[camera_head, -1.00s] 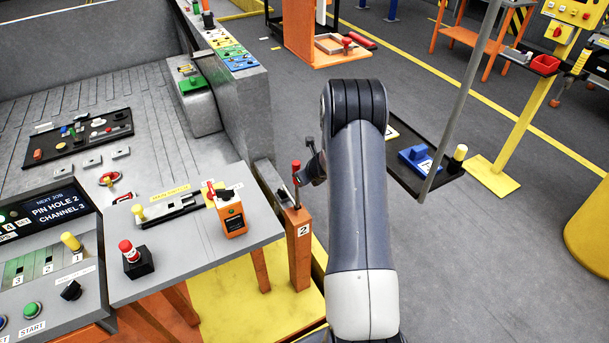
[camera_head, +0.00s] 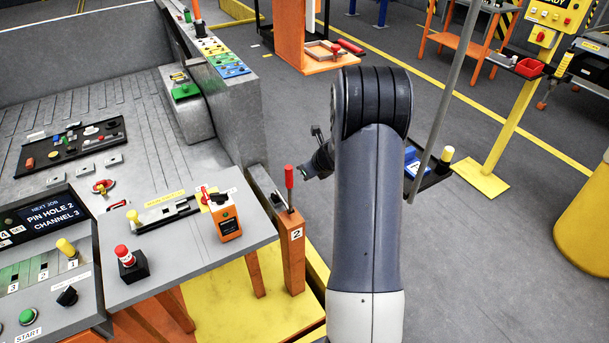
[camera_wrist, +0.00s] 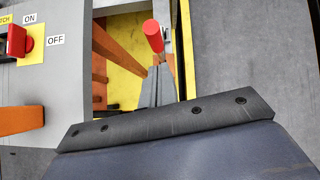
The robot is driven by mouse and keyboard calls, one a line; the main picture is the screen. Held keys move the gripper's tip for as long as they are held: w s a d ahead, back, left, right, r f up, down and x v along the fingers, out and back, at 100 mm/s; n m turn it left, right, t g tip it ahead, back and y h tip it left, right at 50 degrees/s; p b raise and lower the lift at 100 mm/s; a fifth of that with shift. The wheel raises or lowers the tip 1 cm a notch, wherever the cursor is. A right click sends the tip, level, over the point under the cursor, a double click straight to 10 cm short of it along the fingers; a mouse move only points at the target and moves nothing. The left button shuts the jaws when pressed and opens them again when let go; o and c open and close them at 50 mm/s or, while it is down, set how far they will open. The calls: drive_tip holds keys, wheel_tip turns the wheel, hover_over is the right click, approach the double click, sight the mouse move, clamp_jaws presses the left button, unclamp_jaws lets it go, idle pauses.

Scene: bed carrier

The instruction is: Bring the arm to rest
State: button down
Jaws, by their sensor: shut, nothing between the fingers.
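My arm rises through the middle of the head view, bent at its dark elbow. My gripper (camera_head: 307,172) shows only in part to the left of the arm, above and right of the red-handled lever on the orange post. It is shut and empty, and clear of the lever. The red lever handle (camera_head: 289,177) stands upright on the orange post (camera_head: 292,250) marked 2. In the wrist view the red handle (camera_wrist: 153,36) shows beyond a dark plate of my own, with a red ON/OFF switch (camera_wrist: 17,41) at the left.
A grey bench (camera_head: 175,268) with an orange device (camera_head: 227,220) and a red button (camera_head: 122,252) stands left of the post. A tray (camera_head: 434,178) with a blue block (camera_head: 417,168) and a grey pole (camera_head: 443,110) are close to the arm's right. Open floor (camera_head: 480,270) lies further right.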

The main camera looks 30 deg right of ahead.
drive_tip(key=shift+s+d+r, duration=0.1)
drive_tip(key=shift+s+r, duration=0.05)
drive_tip(key=shift+r, duration=0.25)
drive_tip(key=b, duration=0.2)
approach(292, 182)
wheel_tip(292, 182, down, 3)
drive_tip(key=w, duration=0.1)
drive_tip(key=w+p, duration=0.1)
drive_tip(key=w, duration=0.1)
drive_tip(key=shift+w+f, duration=0.15)
drive_tip(key=shift+f, duration=0.15)
